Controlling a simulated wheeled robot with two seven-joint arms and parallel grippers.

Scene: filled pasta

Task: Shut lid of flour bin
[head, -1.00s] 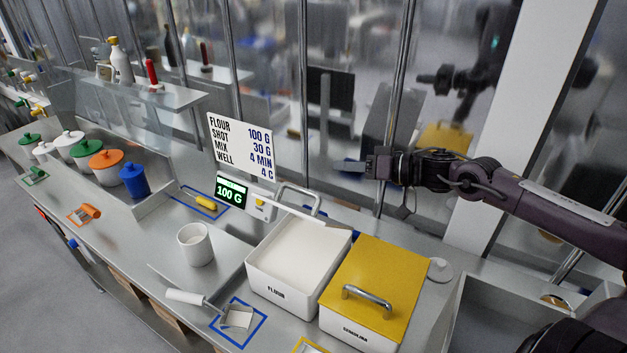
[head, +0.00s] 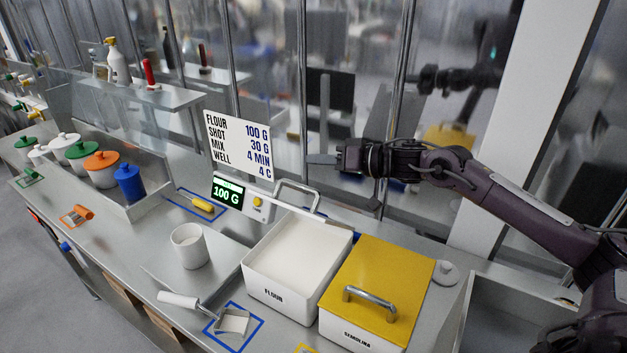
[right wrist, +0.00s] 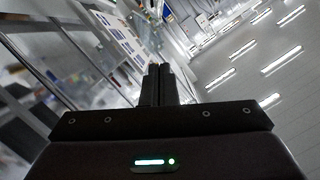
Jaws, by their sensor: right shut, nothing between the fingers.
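The flour bin (head: 277,291) is a white box labelled FLOUR, open at the top, with pale flour (head: 299,249) showing inside. Its lid (head: 305,213) stands raised behind the bin, seen nearly edge-on, with a metal handle (head: 299,187) on its far side. My right gripper (head: 322,159) is above and behind the bin, in the air near the raised lid's handle, shut and empty. The right wrist view shows its fingers (right wrist: 158,84) together, pointing toward the room and ceiling lights. My left gripper is not in view.
The semolina bin (head: 362,339) with its yellow lid (head: 380,283) shut stands right of the flour bin. A white cup (head: 190,246), a scoop (head: 205,305) and a scale display (head: 228,193) are to the left. A recipe card (head: 239,144) stands behind. Glass panels close off the back.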

